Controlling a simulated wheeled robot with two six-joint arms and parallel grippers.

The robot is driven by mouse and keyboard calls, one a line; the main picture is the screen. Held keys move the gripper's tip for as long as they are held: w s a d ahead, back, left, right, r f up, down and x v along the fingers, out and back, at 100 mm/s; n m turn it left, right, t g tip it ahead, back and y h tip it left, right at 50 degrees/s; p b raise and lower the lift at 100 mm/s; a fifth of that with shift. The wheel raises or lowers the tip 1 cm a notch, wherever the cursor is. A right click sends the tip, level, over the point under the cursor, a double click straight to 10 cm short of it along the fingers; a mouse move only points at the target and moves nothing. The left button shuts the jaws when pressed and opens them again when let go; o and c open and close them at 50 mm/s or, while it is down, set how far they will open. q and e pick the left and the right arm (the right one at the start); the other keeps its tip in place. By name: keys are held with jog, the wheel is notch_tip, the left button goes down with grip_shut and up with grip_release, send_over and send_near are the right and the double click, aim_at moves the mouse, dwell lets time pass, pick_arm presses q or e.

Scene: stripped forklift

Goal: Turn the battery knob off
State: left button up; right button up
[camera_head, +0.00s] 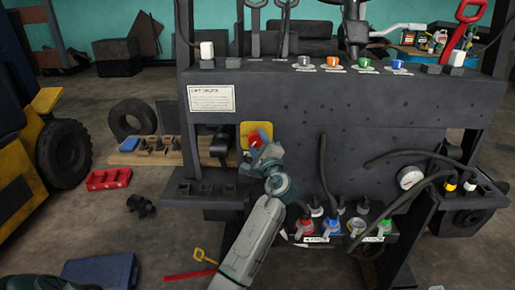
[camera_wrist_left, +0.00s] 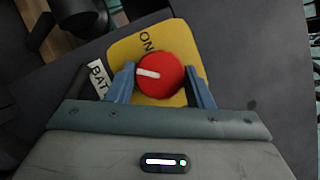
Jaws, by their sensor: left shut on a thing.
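The red battery knob (camera_head: 254,140) sits on a yellow plate (camera_head: 265,129) on the front of the dark forklift panel (camera_head: 330,115). In the left wrist view the knob (camera_wrist_left: 172,72) is round, and its white mark points left. The plate (camera_wrist_left: 193,60) reads "ON" above the knob, and a partly hidden label (camera_wrist_left: 98,75) starts with "BAT". My left gripper (camera_head: 259,151) is at the knob and covers part of it in the head view. Its two fingers (camera_wrist_left: 160,84) stand on either side of the knob, shut on it. My right gripper is not in view.
A black block (camera_head: 220,146) juts out just left of the plate. Coloured connectors (camera_head: 333,226) and black cables (camera_head: 327,175) are to the right and below. A gauge (camera_head: 410,178) is farther right. A red tray (camera_head: 109,179) lies on the floor at left.

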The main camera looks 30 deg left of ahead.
pick_arm(q)
jog(key=n+g, duration=0.1)
jog(key=n, duration=0.3)
jog(key=shift+h, duration=0.4)
jog(key=shift+r+n+g+h, duration=0.15)
jog(key=shift+n+g+h, duration=0.4)
jog(key=shift+n, duration=1.05)
jog(key=o, duration=1)
jog(key=b+v, duration=0.3)
jog(key=v, duration=0.8)
